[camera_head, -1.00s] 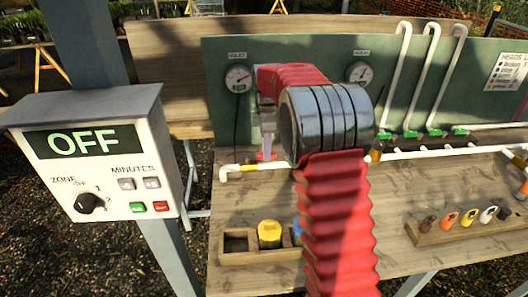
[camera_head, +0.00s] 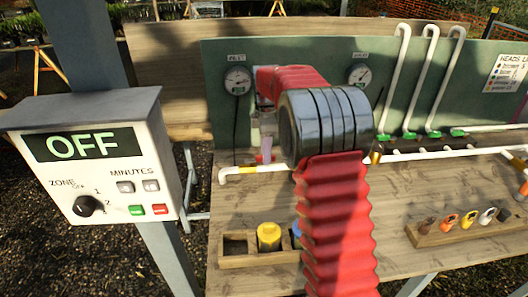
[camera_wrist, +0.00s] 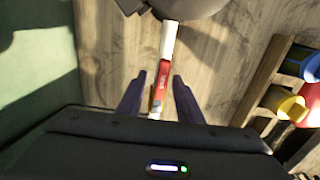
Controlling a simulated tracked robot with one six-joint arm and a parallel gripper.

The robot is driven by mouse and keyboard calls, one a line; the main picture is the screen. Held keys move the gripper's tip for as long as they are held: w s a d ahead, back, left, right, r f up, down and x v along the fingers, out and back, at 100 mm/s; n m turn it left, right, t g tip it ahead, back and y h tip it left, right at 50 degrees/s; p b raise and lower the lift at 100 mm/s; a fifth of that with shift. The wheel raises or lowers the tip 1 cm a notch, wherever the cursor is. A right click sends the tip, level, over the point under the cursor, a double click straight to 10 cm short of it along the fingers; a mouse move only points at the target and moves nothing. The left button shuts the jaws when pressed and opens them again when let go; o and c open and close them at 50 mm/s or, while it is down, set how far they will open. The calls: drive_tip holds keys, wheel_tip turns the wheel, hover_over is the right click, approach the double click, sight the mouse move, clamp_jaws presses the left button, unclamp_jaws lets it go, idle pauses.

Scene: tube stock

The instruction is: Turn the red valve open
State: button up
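The red valve handle (camera_wrist: 162,80) shows in the wrist view, in line with a white pipe (camera_wrist: 168,42). My gripper (camera_wrist: 159,78) is open, with one dark finger on each side of the handle. Gaps show between the fingers and the handle in this view; I cannot tell how far above it they are. In the head view, a small red part of the valve (camera_head: 266,158) shows below my gripper (camera_head: 265,146), at the bench pipe. My red-sleeved arm hides much of that area.
A control box (camera_head: 100,155) reading OFF stands at the left. A wooden tray (camera_head: 238,258) with yellow and blue parts sits at the bench front. Green valves (camera_head: 411,134), white risers and two gauges (camera_head: 238,80) are at the back panel. A dark round body (camera_wrist: 190,8) is near the handle.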

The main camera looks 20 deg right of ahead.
wheel_tip(320, 180, up, 14)
drive_tip(key=shift+f, duration=0.2)
idle(0.4)
idle(0.5)
drive_tip(key=s+a+f+m, duration=0.2)
drive_tip(key=s+f+m, duration=0.35)
drive_tip(key=m, duration=0.35)
drive_tip(key=s+a+m+t, duration=0.2)
drive_tip(key=s+a+m, duration=0.1)
drive_tip(key=s, duration=1.2)
drive_tip(key=s+a+r+m+t, duration=0.1)
drive_tip(key=s+a+m+t, duration=0.2)
drive_tip(key=s, duration=1.2)
drive_tip(key=a, duration=0.3)
drive_tip(key=shift+s+r+t, duration=0.15)
drive_tip(key=shift+r+t, duration=0.15)
